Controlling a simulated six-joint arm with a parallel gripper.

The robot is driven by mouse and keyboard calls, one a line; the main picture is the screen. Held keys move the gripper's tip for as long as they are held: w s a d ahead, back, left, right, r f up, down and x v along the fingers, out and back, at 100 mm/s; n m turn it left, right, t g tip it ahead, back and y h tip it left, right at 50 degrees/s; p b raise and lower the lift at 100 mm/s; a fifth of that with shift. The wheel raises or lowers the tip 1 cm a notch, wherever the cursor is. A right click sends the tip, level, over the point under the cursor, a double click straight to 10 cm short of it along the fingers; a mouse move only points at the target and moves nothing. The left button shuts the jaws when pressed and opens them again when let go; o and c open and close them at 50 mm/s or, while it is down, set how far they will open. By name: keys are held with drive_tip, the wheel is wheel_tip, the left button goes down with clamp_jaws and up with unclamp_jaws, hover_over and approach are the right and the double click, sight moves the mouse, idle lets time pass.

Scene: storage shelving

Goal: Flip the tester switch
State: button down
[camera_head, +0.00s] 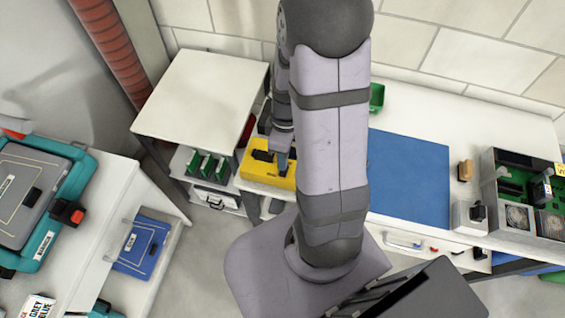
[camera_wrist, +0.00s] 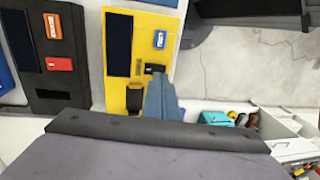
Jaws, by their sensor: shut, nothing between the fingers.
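The yellow tester (camera_head: 255,172) sits on the bench left of my arm. In the wrist view the yellow tester (camera_wrist: 146,32) shows a dark display panel (camera_wrist: 119,45), a small blue part (camera_wrist: 159,39) and a small black part (camera_wrist: 154,69), which looks like a switch. A larger black part (camera_wrist: 134,100) is near its lower edge. My gripper (camera_wrist: 160,82) is shut and empty, with its tips right by the small black part; I cannot tell if they touch. In the head view my gripper (camera_head: 283,165) is over the tester's right side, and my arm hides part of the bench.
A black device (camera_wrist: 55,45) with orange and red parts stands left of the tester in the wrist view. A blue mat (camera_head: 408,180) lies right of my arm. An open case with green boards (camera_head: 525,175) is at far right. The white table (camera_head: 200,95) is clear.

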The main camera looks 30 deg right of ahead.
drive_tip(key=shift+s+a+f, duration=0.15)
drive_tip(key=shift+f, duration=1)
drive_tip(key=shift+f, duration=0.1)
